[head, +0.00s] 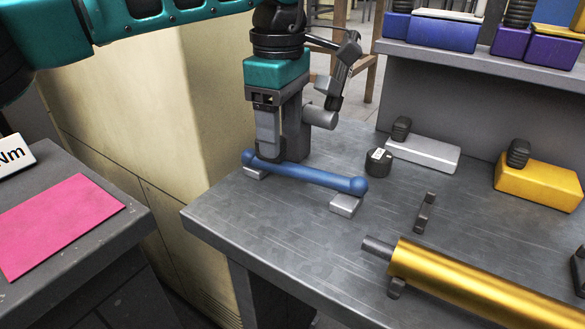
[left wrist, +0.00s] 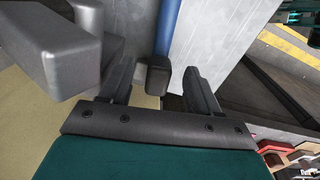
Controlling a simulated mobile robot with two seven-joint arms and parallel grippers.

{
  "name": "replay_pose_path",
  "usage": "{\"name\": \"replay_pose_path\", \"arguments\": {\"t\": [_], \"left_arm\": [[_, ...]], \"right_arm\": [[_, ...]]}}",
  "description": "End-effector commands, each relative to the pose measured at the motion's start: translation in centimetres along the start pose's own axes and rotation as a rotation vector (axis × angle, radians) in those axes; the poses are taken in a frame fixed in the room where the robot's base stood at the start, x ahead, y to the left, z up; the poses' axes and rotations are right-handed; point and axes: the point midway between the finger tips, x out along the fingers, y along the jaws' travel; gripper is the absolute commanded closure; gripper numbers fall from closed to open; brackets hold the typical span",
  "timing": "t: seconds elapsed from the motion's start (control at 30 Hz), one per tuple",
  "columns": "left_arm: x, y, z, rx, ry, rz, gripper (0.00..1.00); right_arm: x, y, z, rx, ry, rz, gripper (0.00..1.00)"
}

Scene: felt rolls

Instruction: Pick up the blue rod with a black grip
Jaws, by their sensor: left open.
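The open fingers of my left gripper stand on either side of this block, with gaps visible. Contact is not visible. My right gripper is not in view.
A black knob (head: 378,163) and a silver block (head: 424,152) stand right of the rod. A gold roll (head: 470,285) lies at the front right, beside an empty bracket (head: 425,213). A yellow block (head: 540,184) and a raised shelf are farther right. The table's front left is clear.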

Motion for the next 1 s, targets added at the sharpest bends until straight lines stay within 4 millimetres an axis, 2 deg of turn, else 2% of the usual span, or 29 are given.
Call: {"name": "replay_pose_path", "arguments": {"t": [0.03,0.2,0.47,1.0], "left_arm": [[1.2,-0.1,-0.1,0.000,0.000,-0.003,0.38],[3.6,-0.1,-0.3,0.000,-0.001,-0.003,0.38],[3.9,-0.1,-0.3,-0.001,-0.001,-0.001,0.38],[3.9,-0.1,-0.2,-0.001,-0.001,-0.001,0.89]], "right_arm": [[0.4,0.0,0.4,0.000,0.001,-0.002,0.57],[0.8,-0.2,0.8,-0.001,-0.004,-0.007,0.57],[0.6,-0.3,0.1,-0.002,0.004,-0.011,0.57],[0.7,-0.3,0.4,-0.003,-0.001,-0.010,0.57]]}}
